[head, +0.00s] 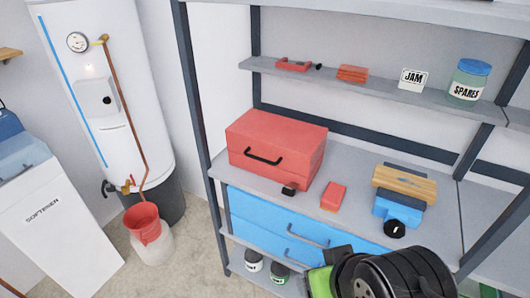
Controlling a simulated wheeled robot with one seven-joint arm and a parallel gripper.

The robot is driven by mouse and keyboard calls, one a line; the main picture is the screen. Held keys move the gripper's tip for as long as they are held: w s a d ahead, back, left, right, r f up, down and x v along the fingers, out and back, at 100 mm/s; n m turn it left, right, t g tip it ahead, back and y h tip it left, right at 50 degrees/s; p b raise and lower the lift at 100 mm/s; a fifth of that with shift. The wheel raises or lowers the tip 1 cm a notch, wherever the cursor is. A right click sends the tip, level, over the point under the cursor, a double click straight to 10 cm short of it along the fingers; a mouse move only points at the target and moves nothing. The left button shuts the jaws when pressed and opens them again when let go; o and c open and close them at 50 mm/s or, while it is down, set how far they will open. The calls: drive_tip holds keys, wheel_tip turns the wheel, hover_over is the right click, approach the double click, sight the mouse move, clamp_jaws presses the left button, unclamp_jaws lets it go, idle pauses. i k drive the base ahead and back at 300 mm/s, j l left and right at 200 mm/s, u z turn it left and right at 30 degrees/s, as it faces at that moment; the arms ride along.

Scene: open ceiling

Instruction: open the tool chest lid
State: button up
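The red tool chest (302,158) stands on the grey workbench shelf, left of the middle of the view. Its lid (277,127) is down and flat. A black bar handle (263,157) is on its front face. A small black block (289,190) sits at its lower front edge. The black end of my arm, with my gripper (338,255), shows at the bottom, below and right of the chest and apart from it. The fingers cannot be made out, so I cannot tell whether they are open or shut.
A red block (333,196) lies right of the chest. A blue tool with a wooden block (404,184) is farther right. Blue drawers (262,218) are below. A dark upright (196,110) stands left of the chest.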

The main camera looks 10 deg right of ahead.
sight(296, 147)
drive_tip(key=i+u, duration=0.1)
drive_tip(key=u, duration=0.4)
drive_tip(key=i+j+u, duration=0.1)
drive_tip(key=u, duration=0.4)
drive_tip(key=i+u, duration=0.1)
drive_tip(key=u, duration=0.35)
drive_tip(key=i+u, duration=0.1)
drive_tip(key=u, duration=0.4)
